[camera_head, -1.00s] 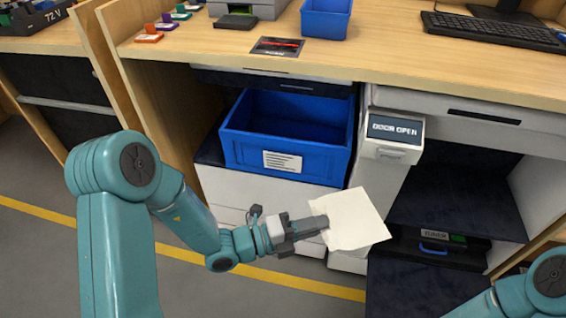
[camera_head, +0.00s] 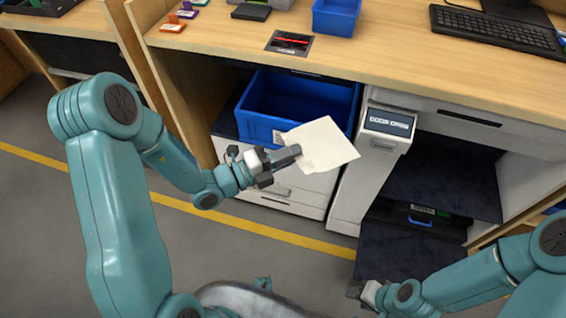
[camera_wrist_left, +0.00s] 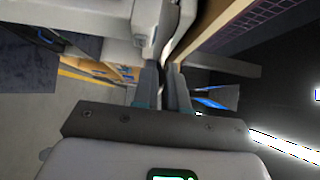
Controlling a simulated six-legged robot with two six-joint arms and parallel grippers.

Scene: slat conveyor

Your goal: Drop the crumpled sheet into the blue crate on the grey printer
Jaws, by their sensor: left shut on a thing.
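The cream-white sheet (camera_head: 325,146) is held by one edge in my left gripper (camera_head: 288,156), which is shut on it. It looks mostly flat with slightly uneven edges. In the head view it overlaps the front right part of the blue crate (camera_head: 258,128). Its height above the crate is hard to tell. The crate is open-topped and sits on the pale grey printer (camera_head: 285,196) under the desk. The left wrist view shows the fingers (camera_wrist_left: 165,88) close together; the sheet is not clear there. My right gripper (camera_head: 362,292) is low at the bottom; its jaws are too small to judge.
The wooden desk top (camera_head: 400,62) overhangs the back of the crate. A narrow pale unit with a small display (camera_head: 390,122) stands right of the crate. A smaller blue bin (camera_head: 336,17) and a keyboard (camera_head: 495,32) are on the desk. Dark shelves lie at the right.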

